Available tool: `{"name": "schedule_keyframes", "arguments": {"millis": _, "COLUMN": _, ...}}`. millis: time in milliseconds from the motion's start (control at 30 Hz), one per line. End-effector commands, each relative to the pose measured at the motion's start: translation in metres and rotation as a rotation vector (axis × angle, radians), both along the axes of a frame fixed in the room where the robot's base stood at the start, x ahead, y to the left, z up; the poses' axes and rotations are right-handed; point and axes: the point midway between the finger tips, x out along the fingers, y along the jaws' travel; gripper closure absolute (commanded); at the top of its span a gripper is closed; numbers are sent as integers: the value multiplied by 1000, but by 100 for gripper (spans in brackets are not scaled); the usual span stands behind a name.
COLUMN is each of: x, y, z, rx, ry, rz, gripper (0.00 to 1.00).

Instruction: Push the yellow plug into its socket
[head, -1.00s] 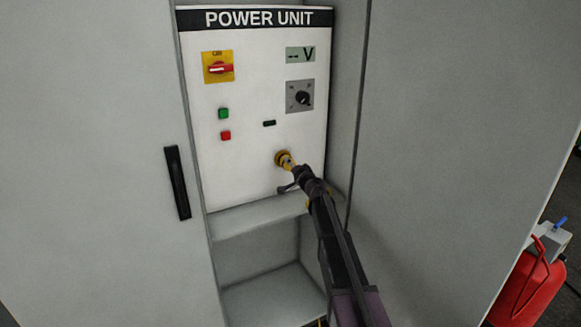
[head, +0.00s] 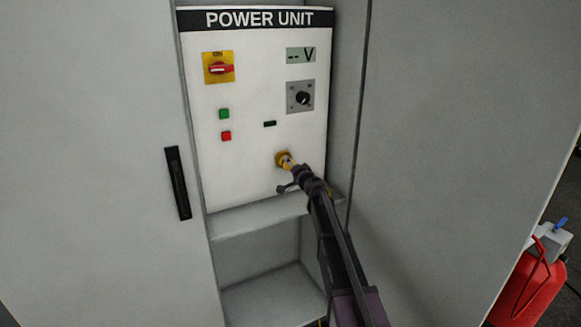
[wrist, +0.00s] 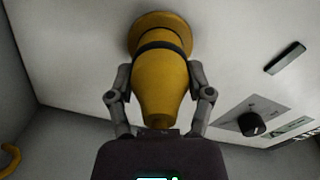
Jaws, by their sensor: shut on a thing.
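The yellow plug (wrist: 160,85) is between the two fingers of my gripper (wrist: 160,92) in the wrist view, and the gripper is shut on it. A dark band runs around the plug. Its front end meets the round yellow socket (wrist: 163,25) on the white panel; how deep it sits cannot be told. In the head view the plug (head: 289,164) is a small yellow piece at the socket (head: 283,158), low on the panel. My gripper (head: 297,174) comes to it from the lower right and covers part of it.
The POWER UNIT panel (head: 263,140) carries a red and yellow switch (head: 218,68), a knob (head: 302,97), a display and green and red buttons. A ledge (head: 255,216) runs below it. Cabinet walls stand on both sides. A red extinguisher (head: 530,290) is at the lower right.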

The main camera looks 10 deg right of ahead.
Motion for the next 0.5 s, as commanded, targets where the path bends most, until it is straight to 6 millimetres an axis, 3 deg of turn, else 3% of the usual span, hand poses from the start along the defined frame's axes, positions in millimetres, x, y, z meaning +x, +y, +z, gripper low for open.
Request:
{"name": "schedule_keyframes", "arguments": {"millis": 133, "x": 2, "y": 1, "z": 0, "rx": 0, "ry": 0, "rz": 0, "gripper": 94}}
{"name": "schedule_keyframes", "arguments": {"millis": 167, "x": 2, "y": 1, "z": 0, "rx": 0, "ry": 0, "rz": 0, "gripper": 27}}
{"name": "schedule_keyframes", "arguments": {"millis": 267, "x": 2, "y": 1, "z": 0, "rx": 0, "ry": 0, "rz": 0, "gripper": 0}}
{"name": "schedule_keyframes", "arguments": {"millis": 500, "x": 2, "y": 1, "z": 0, "rx": 0, "ry": 0, "rz": 0, "gripper": 0}}
